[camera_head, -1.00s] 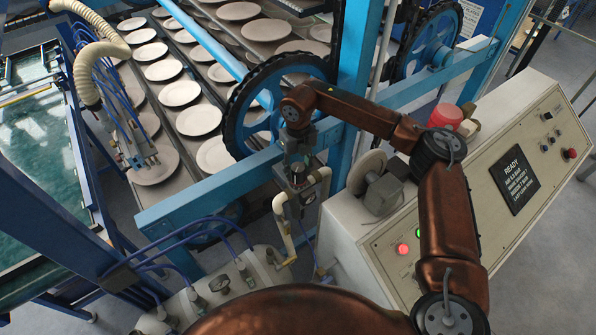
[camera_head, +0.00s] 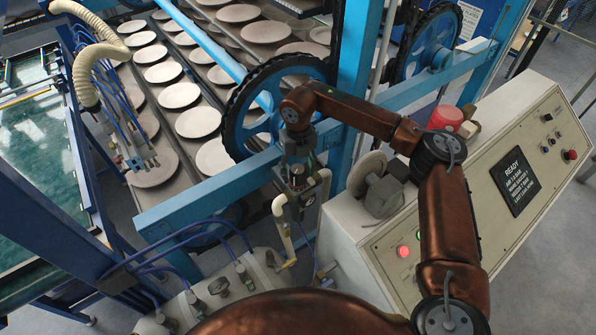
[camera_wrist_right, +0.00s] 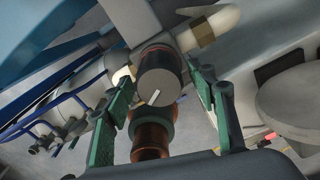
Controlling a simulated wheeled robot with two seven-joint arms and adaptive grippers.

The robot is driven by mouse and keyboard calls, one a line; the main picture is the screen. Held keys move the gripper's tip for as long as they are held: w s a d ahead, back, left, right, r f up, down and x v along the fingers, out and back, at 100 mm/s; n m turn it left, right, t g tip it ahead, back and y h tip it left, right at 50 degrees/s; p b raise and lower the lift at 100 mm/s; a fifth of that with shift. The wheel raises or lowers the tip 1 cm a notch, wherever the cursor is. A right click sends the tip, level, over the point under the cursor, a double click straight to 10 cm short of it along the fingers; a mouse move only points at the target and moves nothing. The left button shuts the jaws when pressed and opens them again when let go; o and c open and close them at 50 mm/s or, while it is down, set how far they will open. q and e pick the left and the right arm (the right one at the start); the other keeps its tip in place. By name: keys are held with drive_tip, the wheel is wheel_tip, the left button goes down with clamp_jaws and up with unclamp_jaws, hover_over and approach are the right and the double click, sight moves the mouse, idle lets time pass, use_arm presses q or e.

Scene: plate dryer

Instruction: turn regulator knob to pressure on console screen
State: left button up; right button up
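The regulator knob (camera_wrist_right: 157,85) is a dark round cap with a white pointer line, facing my right wrist camera. My right gripper (camera_wrist_right: 162,85) has its green fingers on either side of the knob, with narrow gaps visible, so it looks open around it. In the head view my right gripper (camera_head: 297,165) hangs over the regulator, whose pale pipe (camera_head: 284,225) runs down beside it; the knob itself is hidden there. The console screen (camera_head: 515,180) is black, with "READY" on top and smaller lines too small to read surely. My left gripper is out of view.
The console (camera_head: 375,245) stands at the right, with lit buttons and a grey wheel (camera_head: 366,172). A blue frame beam (camera_head: 205,190) and a dark-rimmed blue wheel (camera_head: 262,112) are close behind the gripper. Plates (camera_head: 180,95) lie on racks beyond. Blue hoses (camera_head: 190,232) run at lower left.

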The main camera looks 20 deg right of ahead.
sight(298, 169)
drive_tip(key=shift+r, duration=0.1)
wheel_tip(298, 169, up, 12)
drive_tip(key=shift+f, duration=0.1)
idle(0.6)
idle(0.4)
